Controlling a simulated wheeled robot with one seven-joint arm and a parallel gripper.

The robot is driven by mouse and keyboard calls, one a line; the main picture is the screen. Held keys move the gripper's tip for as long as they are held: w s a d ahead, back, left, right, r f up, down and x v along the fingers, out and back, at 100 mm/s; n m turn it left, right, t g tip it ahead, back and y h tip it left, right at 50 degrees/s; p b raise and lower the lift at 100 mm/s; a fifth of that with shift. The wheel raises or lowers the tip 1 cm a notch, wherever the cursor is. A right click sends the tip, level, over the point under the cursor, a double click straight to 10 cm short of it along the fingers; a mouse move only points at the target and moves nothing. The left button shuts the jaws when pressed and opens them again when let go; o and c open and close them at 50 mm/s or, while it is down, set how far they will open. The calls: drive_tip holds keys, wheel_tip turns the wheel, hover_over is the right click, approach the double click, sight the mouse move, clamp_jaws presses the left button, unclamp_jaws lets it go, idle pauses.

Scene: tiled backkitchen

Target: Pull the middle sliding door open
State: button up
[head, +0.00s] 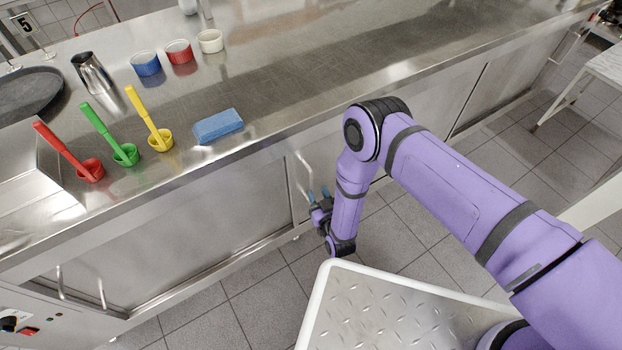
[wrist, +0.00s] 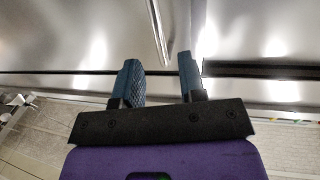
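The middle sliding door (head: 440,112) is a steel panel under the counter, partly hidden by my arm in the head view. Its upright bar handle (head: 304,176) is near the panel's left edge. My gripper (head: 318,194) is low in front of the counter, just right of the handle's lower end. In the wrist view, the two blue fingers of my gripper (wrist: 161,78) are apart with nothing between them. The handle (wrist: 157,30) shows beyond the fingertips, in line with the gap. I cannot tell whether the fingers touch it. The door looks shut.
Above is the steel counter (head: 300,70) with coloured ladles in cups, ramekins and a blue sponge (head: 218,126). Other bar handles (head: 102,292) are at lower left. A white-rimmed tread-plate surface (head: 370,315) is in the foreground. Tiled floor (head: 255,300) lies before the doors.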

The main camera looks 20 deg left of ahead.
sight(311, 179)
drive_tip(key=x, duration=0.6)
drive_tip(key=shift+w+a, duration=0.15)
drive_tip(key=shift+w, duration=0.1)
clamp_jaws()
